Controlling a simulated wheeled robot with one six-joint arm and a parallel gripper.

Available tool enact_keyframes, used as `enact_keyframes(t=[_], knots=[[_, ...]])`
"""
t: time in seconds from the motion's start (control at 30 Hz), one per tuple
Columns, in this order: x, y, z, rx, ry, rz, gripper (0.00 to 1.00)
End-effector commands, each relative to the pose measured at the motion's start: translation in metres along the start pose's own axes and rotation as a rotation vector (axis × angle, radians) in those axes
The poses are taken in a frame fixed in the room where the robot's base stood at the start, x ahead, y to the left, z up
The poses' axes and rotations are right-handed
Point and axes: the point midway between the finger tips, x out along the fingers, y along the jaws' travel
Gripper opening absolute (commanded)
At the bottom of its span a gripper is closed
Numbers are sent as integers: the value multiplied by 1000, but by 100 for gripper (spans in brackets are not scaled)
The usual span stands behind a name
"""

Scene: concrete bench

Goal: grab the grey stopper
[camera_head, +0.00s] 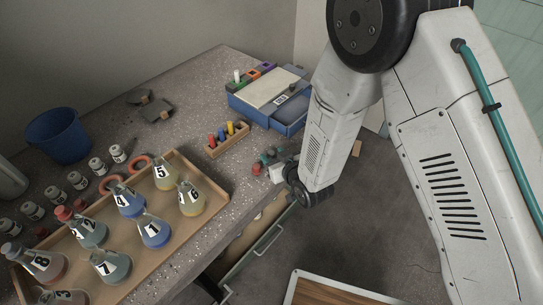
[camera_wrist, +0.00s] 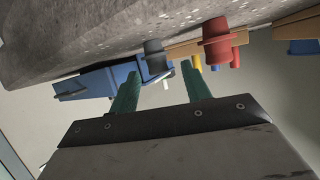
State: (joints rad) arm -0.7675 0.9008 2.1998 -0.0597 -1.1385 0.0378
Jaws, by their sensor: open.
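In the wrist view, where the bench is at the top, the dark grey stopper (camera_wrist: 155,58) stands at the bench edge. My gripper (camera_wrist: 160,82) is open, with its two teal fingers spread. The grey stopper shows beyond the fingertips, in line with the gap between them. I cannot tell how far into the gap it reaches. A red stopper (camera_wrist: 217,45) is just to its right. In the head view my gripper (camera_head: 268,158) is low at the bench's right edge, by the red stopper (camera_head: 257,168). I cannot clearly make out the grey stopper there.
A blue box (camera_head: 268,98) and a wooden rack of coloured pegs (camera_head: 228,140) stand behind the gripper. A wooden tray (camera_head: 180,230) of numbered flasks is at the left front. A blue bucket (camera_head: 57,137) and small white jars are farther left.

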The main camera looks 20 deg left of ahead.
Motion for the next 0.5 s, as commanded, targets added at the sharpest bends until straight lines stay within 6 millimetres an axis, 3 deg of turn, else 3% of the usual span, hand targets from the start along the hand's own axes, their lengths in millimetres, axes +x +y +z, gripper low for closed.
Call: enact_keyframes(t=[0.2, 0.43, 0.5], knots=[[24, 1, 0, 0, 0, 0, 48], [25, 1, 0, 0, -1, 1, 48], [25, 1, 0, 0, -1, 1, 31]])
